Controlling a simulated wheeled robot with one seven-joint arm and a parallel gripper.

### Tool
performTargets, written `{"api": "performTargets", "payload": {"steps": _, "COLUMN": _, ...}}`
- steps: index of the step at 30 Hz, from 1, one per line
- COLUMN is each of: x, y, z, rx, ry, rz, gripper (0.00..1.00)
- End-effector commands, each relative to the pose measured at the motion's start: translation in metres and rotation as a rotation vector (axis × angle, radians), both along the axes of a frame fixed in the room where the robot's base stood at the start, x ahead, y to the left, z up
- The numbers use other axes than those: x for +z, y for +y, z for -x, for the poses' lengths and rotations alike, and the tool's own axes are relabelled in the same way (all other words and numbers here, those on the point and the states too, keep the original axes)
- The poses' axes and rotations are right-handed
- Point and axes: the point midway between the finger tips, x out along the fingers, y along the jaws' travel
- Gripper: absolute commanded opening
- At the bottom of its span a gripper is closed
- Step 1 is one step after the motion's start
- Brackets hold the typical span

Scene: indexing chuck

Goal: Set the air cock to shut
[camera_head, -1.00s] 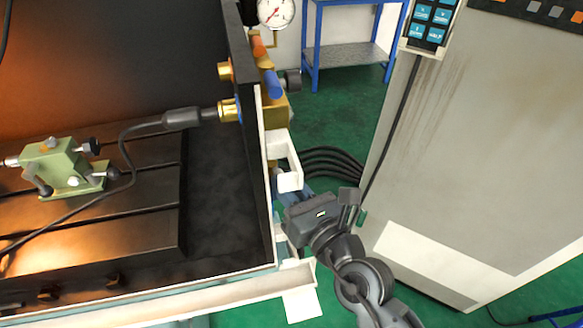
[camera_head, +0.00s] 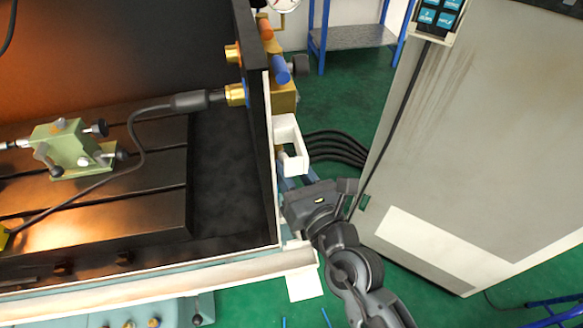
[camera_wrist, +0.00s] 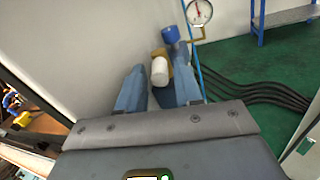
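The air fittings sit on the outer side of the machine's side wall. In the head view they are a brass block (camera_head: 284,98), a blue cylinder (camera_head: 281,70), an orange cylinder (camera_head: 265,29) and a dark knob (camera_head: 300,66). I cannot tell which part is the cock's handle or how it is set. The wrist view shows a blue cap (camera_wrist: 171,35), a brass part (camera_wrist: 160,53) and a white cylinder (camera_wrist: 159,71) ahead. My gripper (camera_wrist: 160,80) is open, its blue fingers apart, with the white cylinder between them in the picture. Contact is not clear. In the head view my gripper (camera_head: 298,179) is below the white bracket.
The white bracket (camera_head: 291,130) juts from the wall between my gripper and the brass block. A pressure gauge (camera_wrist: 199,12) is beyond the fittings. Black hoses (camera_head: 338,146) run across the green floor to the grey cabinet (camera_head: 470,150) at right. A blue-framed bench (camera_head: 350,38) stands behind.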

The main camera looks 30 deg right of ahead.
Motion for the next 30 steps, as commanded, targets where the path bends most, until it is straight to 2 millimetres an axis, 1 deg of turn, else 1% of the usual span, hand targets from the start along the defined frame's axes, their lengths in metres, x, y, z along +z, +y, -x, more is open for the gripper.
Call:
{"api": "performTargets", "payload": {"steps": 1, "x": 0.0001, "y": 0.0000, "z": 0.0000, "rx": 0.000, "ry": 0.000, "rz": 0.000, "gripper": 0.40}}
{"api": "performTargets", "payload": {"steps": 3, "x": 0.0001, "y": 0.0001, "z": -0.0001, "rx": 0.000, "ry": 0.000, "rz": 0.000, "gripper": 0.45}}
{"api": "performTargets", "payload": {"steps": 21, "x": 0.0005, "y": 0.0015, "z": -0.0003, "rx": 0.009, "ry": -0.002, "rz": -0.001, "gripper": 0.45}}
{"api": "performTargets", "payload": {"steps": 30, "x": -0.0019, "y": -0.0019, "z": -0.0004, "rx": 0.082, "ry": -0.004, "rz": -0.001, "gripper": 0.45}}
